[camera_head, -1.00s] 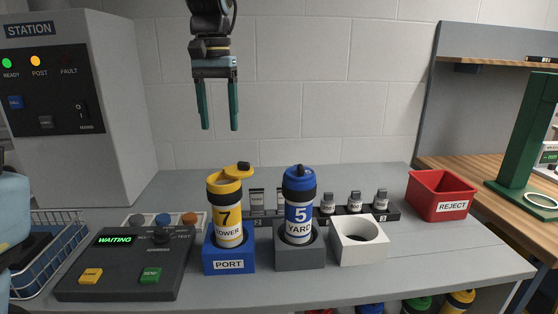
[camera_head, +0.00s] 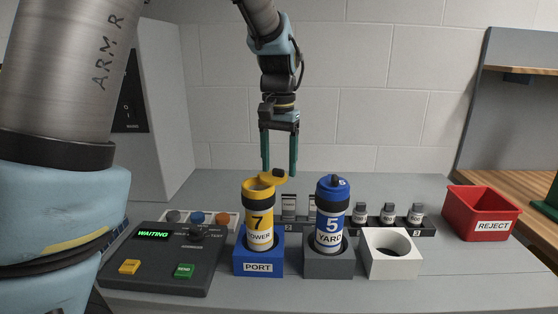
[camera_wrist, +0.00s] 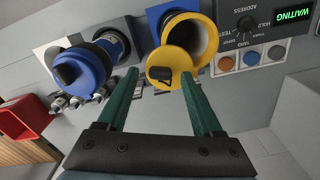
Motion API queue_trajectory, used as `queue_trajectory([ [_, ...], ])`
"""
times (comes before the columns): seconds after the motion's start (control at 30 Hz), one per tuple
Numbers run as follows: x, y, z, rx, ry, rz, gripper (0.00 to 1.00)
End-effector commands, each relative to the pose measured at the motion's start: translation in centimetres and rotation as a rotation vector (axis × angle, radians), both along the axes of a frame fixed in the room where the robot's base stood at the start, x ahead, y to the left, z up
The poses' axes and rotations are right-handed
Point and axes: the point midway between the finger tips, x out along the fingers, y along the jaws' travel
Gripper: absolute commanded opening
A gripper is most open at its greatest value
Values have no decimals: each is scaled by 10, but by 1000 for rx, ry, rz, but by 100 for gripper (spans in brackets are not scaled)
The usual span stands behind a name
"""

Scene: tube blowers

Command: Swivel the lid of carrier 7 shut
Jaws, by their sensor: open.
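Carrier 7 (camera_head: 257,222) is a yellow tube with a black band, standing upright in the blue PORT block (camera_head: 258,267). Its yellow lid (camera_head: 273,177) is swung out to the right of the mouth, leaving the tube open. In the wrist view the lid (camera_wrist: 166,62) shows with a dark knob, and the open mouth (camera_wrist: 190,40) is beside it. My gripper (camera_head: 279,172) is open, pointing down above and behind the carrier. In the wrist view its green fingers (camera_wrist: 160,95) spread to either side of the lid, and I cannot tell whether they touch it.
Blue carrier 5 (camera_head: 331,215) stands with its cap on in a grey block (camera_head: 330,265), close right of carrier 7. A control panel (camera_head: 160,260) reading WAITING is left.

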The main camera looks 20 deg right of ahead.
Motion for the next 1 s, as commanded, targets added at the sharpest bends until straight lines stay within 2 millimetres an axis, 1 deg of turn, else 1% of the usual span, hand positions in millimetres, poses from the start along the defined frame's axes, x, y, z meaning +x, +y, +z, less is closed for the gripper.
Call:
queue_trajectory([
  [0.27, 0, 0, -2, 0, 0, 0, 68],
  [0.37, 0, 0, -2, 0, 0, 0, 58],
  [0.87, 0, 0, -2, 0, 0, 0, 2],
  [0.9, 0, 0, -2, -1, -1, 0, 0],
  [1.0, 0, 0, -2, -1, -1, 0, 0],
])
